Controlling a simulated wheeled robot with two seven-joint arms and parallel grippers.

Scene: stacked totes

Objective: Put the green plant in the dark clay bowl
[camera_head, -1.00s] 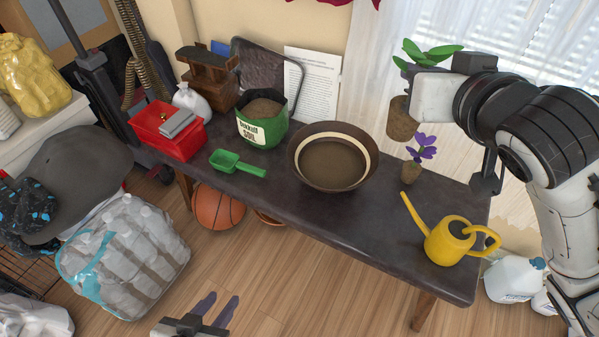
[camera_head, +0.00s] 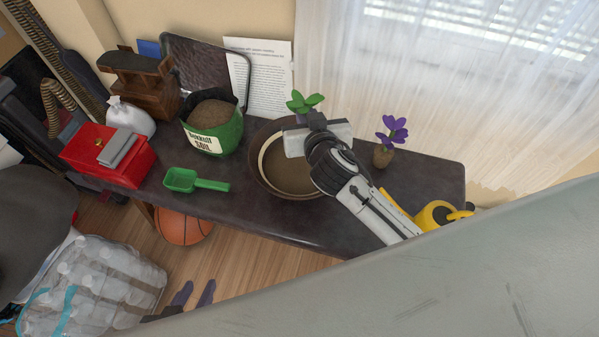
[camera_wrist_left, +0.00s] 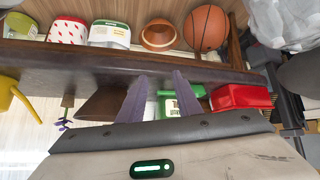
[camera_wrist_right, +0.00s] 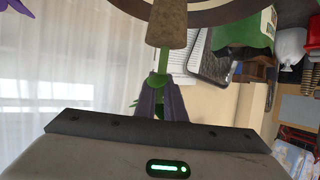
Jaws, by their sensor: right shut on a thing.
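The green plant, with bright leaves (camera_head: 305,102) and a brown root plug (camera_wrist_right: 167,26), is in my right gripper (camera_wrist_right: 161,98). That gripper is shut on the green stem below the leaves. In the head view it is over the back right part of the dark clay bowl, and the gripper and wrist hide the plug. The bowl (camera_head: 265,182) has a cream inner band and a brown bottom. Its rim shows in the right wrist view (camera_wrist_right: 225,13); I cannot tell if the plug touches it. My left gripper (camera_head: 194,292) is open and empty, low before the bench.
A purple flower (camera_head: 392,132) with a root plug stands right of the bowl. A yellow watering can (camera_head: 437,214) is partly hidden. A soil bag (camera_head: 213,130), green scoop (camera_head: 194,181) and red box (camera_head: 108,154) stand left. A basketball (camera_head: 184,227) is under the bench.

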